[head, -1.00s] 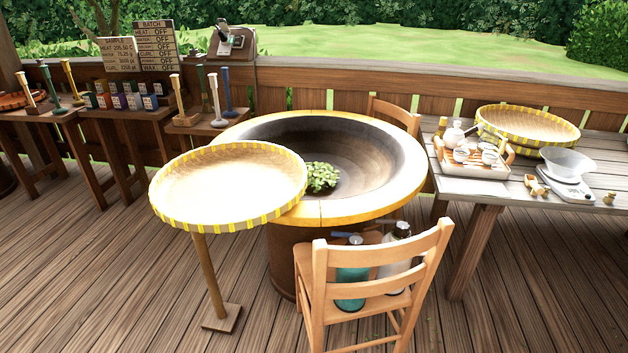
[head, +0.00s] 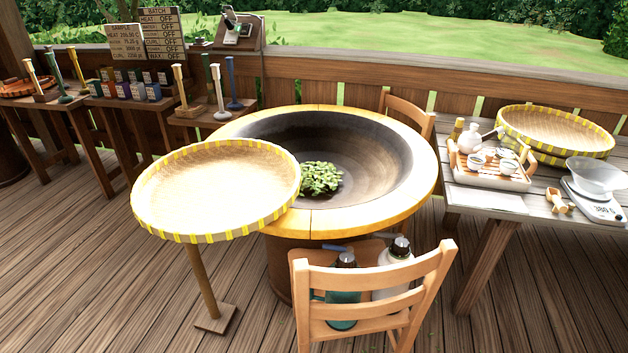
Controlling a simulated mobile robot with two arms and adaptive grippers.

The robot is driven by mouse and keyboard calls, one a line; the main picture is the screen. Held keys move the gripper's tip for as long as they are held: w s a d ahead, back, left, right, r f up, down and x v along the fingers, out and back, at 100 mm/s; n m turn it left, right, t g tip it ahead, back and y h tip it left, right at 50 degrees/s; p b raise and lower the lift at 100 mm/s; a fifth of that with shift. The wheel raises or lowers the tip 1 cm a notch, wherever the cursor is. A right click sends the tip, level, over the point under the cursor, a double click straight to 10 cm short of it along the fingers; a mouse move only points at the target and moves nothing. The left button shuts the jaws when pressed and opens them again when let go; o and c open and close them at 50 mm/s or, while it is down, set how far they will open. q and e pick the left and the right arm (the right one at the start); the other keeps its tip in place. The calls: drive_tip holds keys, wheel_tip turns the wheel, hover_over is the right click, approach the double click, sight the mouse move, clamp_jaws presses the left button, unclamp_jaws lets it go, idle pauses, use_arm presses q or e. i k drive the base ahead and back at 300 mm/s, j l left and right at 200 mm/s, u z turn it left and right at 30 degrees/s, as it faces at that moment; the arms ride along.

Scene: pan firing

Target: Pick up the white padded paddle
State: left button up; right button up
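A white upright paddle-like tool with a round white base (head: 219,95) stands on a small wooden side table (head: 190,115) behind and left of the big round pan. It looks like the white padded paddle, but the padding is too small to make out. A cream-handled tool on a wooden block (head: 181,85) stands to its left. A dark green one (head: 209,78) stands behind it, and a blue one (head: 232,85) stands to its right. Neither of my grippers is in view.
The round pan (head: 425,180) with green leaves (head: 320,178) and a woven tray on a stand (head: 215,190) fill the middle. A chair (head: 375,290) stands in front. A tea table (head: 500,200) is at right. Wooden floor (head: 90,260) is clear at left.

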sight(222, 115)
drive_tip(key=i+j+u, duration=0.5)
drive_tip(key=j, duration=0.25)
drive_tip(key=i+j+u, duration=0.5)
drive_tip(key=j, duration=0.15)
drive_tip(key=i+j+u, duration=0.6)
drive_tip(key=i+u, duration=0.4)
drive_tip(key=i+l+z, duration=0.1)
drive_tip(key=i+z, duration=0.25)
drive_tip(key=i+j+z, duration=0.1)
drive_tip(key=i+z, duration=0.2)
drive_tip(key=i, duration=0.3)
drive_tip(key=i+j+z, duration=0.1)
drive_tip(key=i+z, duration=0.25)
drive_tip(key=i+j+z, duration=0.35)
drive_tip(key=i, duration=0.2)
